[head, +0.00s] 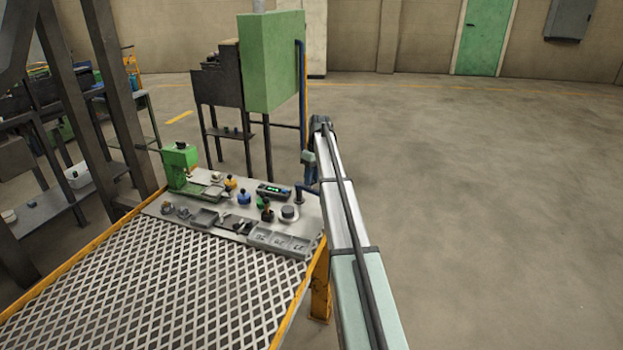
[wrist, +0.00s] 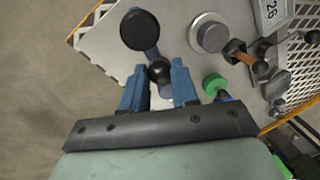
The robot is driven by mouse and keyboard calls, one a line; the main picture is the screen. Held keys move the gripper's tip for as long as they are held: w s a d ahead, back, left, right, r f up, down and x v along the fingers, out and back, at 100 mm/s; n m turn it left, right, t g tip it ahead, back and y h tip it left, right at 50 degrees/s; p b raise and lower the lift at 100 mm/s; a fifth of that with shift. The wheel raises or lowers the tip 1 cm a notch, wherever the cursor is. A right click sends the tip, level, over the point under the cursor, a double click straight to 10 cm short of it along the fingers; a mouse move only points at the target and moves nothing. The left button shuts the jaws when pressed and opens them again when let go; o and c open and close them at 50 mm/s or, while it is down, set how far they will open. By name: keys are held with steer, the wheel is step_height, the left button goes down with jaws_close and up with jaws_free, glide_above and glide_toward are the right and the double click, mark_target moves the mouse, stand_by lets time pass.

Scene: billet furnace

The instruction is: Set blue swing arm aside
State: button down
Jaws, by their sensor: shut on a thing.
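In the head view, my gripper (head: 304,182) is at the right end of the grey bench plate (head: 310,212). Blue parts of the swing arm (head: 299,192) show just below it, small and partly hidden by my arm.
A grey round disc (wrist: 210,32) and a green knob (wrist: 215,85) are close to the right of my fingers. A brown-handled tool (wrist: 247,60) lies further right. Small trays (head: 278,240) line the front. A green furnace cabinet (head: 270,62) stands behind. Open floor lies right.

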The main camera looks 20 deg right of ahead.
steer(key=shift+w, duration=0.1)
steer(key=c, duration=0.9)
jaws_free()
steer(key=shift+o, duration=0.2)
steer(key=shift+r, duration=0.1)
step_height(320, 180, up, 13)
steer(key=d, duration=0.2)
steer(key=shift+w+d+r, duration=0.2)
steer(key=shift+w+d, duration=0.1)
steer(key=shift+w, duration=0.05)
